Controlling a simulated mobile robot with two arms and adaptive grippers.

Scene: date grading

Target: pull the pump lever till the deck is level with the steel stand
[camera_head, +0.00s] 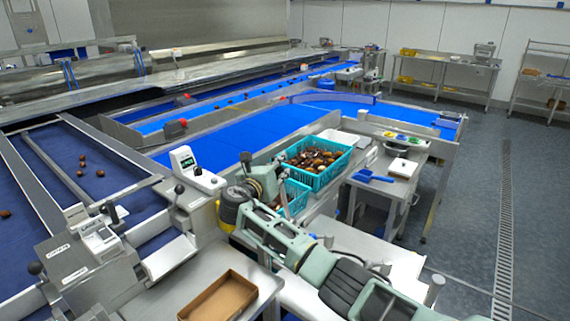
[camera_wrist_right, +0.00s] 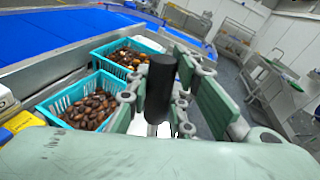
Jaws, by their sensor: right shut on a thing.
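My right gripper (camera_head: 262,180) reaches in from the lower right in the head view. In the right wrist view its jointed green fingers (camera_wrist_right: 168,100) are closed around a black upright cylindrical grip (camera_wrist_right: 161,85), which looks like the end of the pump lever. The rest of the lever is hidden by the gripper and my arm. Two teal crates of dates stand just beyond the gripper, the far one (camera_head: 322,178) and the near one (camera_head: 297,205). A steel stand (camera_head: 398,190) is to their right. I cannot clearly make out the deck or its height. My left gripper is out of view.
A blue scoop (camera_head: 372,176) lies on the steel stand. A brown tray (camera_head: 228,314) sits on a steel surface at the bottom. Blue conveyors (camera_head: 225,150) run behind the crates. Open grey floor (camera_head: 475,190) lies to the right.

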